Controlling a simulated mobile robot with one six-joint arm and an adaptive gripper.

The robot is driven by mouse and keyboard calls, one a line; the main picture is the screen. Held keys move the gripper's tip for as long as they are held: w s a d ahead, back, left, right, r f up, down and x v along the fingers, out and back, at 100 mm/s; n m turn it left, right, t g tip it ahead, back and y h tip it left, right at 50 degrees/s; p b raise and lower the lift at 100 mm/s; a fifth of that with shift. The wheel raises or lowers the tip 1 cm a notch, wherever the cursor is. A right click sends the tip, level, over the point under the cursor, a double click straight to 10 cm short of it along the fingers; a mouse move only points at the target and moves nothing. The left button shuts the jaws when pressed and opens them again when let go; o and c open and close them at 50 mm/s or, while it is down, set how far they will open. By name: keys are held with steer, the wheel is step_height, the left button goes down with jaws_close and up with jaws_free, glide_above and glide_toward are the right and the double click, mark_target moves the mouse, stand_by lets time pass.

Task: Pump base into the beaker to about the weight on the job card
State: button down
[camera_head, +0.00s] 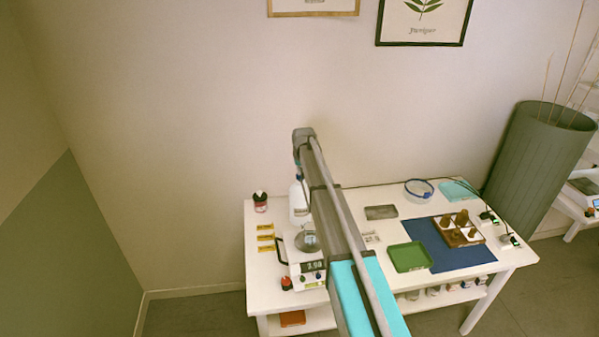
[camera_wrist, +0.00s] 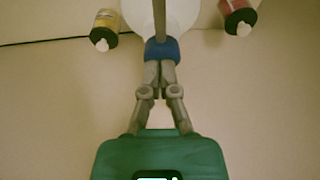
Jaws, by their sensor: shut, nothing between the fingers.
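The white pump bottle (camera_head: 298,197) stands at the table's left back, partly hidden by my arm. In the wrist view its white body (camera_wrist: 180,12) and blue pump top (camera_wrist: 162,50) show, with a grey rod above. My gripper (camera_wrist: 161,68) is shut and empty, its fingertips at the blue top; I cannot tell whether they touch. In the head view my gripper is hidden. The glass beaker (camera_head: 307,241) is on the scale (camera_head: 309,277), in front of the bottle. The scale's display is lit and seems to read about 3.9. I cannot make out a job card.
A black handle-like loop is beside the scale. A green tray (camera_head: 409,257) and a wooden holder with brown bottles (camera_head: 459,238) are on a blue mat (camera_head: 450,259) at right.

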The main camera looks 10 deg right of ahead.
steer(key=shift+s+r, duration=0.1)
step_height(320, 180, up, 4)
steer(key=p, duration=0.4)
steer(key=shift+r, duration=0.1)
steer(key=p+v, duration=0.9)
steer(key=shift+r+p, duration=0.25)
steer(key=shift+p, duration=0.05)
stand_by(0.4)
steer(key=s+f+g+b, duration=0.1)
steer(key=s+f+b, duration=0.3)
steer(key=s, duration=1)
steer(key=s+f+g+b, duration=0.1)
steer(key=s+f+b, duration=0.2)
steer(key=s, duration=1.1)
steer(key=s+f+g+b, duration=0.1)
steer(key=s+f+b, duration=0.3)
steer(key=s, duration=1)
steer(key=shift+s+a+f+b, duration=0.2)
steer(key=shift+a+f+b, duration=0.15)
steer(key=shift+f, duration=0.35)
steer(key=shift+w, duration=0.15)
